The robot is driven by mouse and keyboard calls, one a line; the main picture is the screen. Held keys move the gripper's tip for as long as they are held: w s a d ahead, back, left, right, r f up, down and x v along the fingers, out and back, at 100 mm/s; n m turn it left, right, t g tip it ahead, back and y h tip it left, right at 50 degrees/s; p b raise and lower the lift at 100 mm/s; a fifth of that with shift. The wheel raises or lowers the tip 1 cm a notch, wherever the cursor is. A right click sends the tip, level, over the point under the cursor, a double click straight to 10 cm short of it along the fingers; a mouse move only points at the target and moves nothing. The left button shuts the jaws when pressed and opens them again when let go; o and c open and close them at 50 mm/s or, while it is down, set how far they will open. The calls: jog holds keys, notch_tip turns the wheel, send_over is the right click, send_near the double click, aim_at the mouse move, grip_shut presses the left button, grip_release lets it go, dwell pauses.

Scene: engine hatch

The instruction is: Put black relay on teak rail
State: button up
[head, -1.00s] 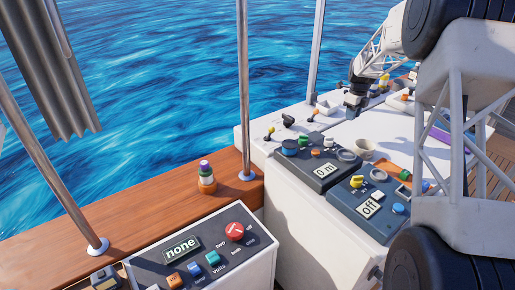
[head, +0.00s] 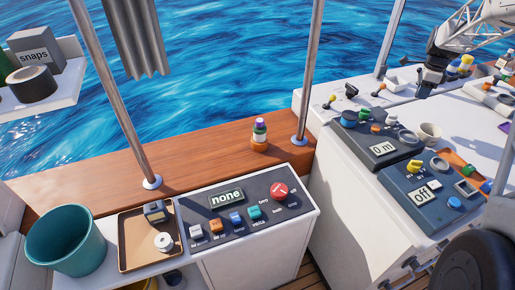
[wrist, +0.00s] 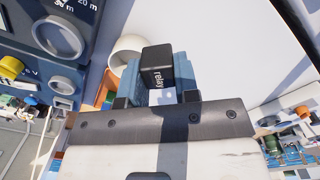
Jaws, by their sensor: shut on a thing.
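The black relay (wrist: 158,68), with the word "relay" on its side, is held between the blue-grey fingers of my gripper (wrist: 157,82) in the wrist view. In the head view my gripper (head: 430,77) is at the upper right, over the white engine-box top. The relay is too small there to tell from the dark gripper. The teak rail (head: 190,172) is the long brown wooden ledge at left and centre, far to the left of my gripper. A small bottle with a purple and green top (head: 260,135) stands on it near its right end.
Metal posts (head: 115,95) rise from the rail. A switch panel (head: 238,215) reading "none", a brown tray (head: 127,262) and a teal bucket (head: 66,240) are in front of it. Dark instrument boxes (head: 378,147) and a cup (head: 429,133) sit at right. The rail left of the bottle is clear.

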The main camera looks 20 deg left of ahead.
jog(key=s+a+r+n, duration=0.45)
jog(key=s+n, duration=0.25)
jog(key=n, duration=1.2)
jog(key=shift+m, duration=0.7)
jog(key=s+a+f, duration=0.2)
jog(key=a, duration=0.4)
jog(key=s+a+f, duration=0.1)
jog(key=s+a, duration=0.1)
jog(key=a, duration=0.4)
jog(key=s+a+f, duration=0.2)
jog(key=a, duration=0.4)
jog(key=shift+a+f, duration=0.35)
jog(key=s+a+f+m, duration=0.1)
jog(key=s+a+f, duration=0.5)
jog(key=s, duration=0.5)
jog(key=s+a+f+m, duration=0.1)
jog(key=s+a+f, duration=0.5)
jog(key=s+a, duration=0.5)
jog(key=s+a+f+m, duration=0.1)
jog(key=s+a+f, duration=0.6)
jog(key=s+a, duration=0.2)
jog(key=shift+s+a+m, duration=0.25)
jog(key=shift+s+m, duration=0.05)
jog(key=shift+s, duration=0.85)
